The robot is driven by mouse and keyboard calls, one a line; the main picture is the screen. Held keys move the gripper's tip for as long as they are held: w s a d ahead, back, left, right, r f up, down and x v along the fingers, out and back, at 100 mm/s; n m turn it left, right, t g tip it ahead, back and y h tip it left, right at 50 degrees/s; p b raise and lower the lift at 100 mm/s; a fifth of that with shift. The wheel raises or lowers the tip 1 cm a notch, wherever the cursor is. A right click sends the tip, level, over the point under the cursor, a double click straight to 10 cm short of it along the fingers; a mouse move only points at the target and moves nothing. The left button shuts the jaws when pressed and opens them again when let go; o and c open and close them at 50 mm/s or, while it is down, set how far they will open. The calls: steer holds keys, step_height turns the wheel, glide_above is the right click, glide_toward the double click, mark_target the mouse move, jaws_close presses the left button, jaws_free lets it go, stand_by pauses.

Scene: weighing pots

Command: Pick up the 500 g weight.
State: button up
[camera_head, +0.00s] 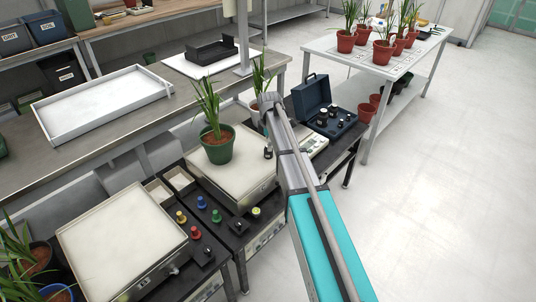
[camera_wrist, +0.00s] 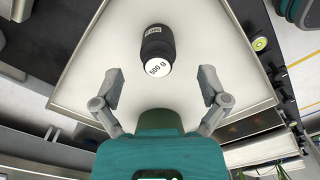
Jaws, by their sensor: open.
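The 500 g weight (camera_wrist: 157,45) is a black cylinder with a narrower neck and a white label reading "500 g". In the wrist view it sits on a pale, flat pan (camera_wrist: 85,75) with a raised edge. My gripper (camera_wrist: 162,84) is open, with its two fingers spread wide apart. The weight lies ahead of the fingertips and between their lines, with nothing held. In the head view my arm reaches over the right side of the bench scales, and my gripper is mostly hidden behind it.
A green pot with a plant (camera_head: 217,148) stands on the middle scale (camera_head: 250,180). An empty scale (camera_head: 120,240) is at the left. An open blue case (camera_head: 312,98) with dark weights stands to the right. The floor at right is clear.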

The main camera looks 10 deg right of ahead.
steer(key=shift+f+b, duration=2.6)
steer(key=shift+f, duration=0.05)
jaws_close()
steer(key=shift+r, duration=0.2)
step_height(320, 180, up, 3)
steer(key=p, duration=0.3)
steer(key=shift+f, duration=0.15)
steer(key=s+a+r+p, duration=0.2)
steer(key=s+r+p, duration=0.8)
steer(key=s, duration=0.3)
steer(key=shift+s, duration=0.4)
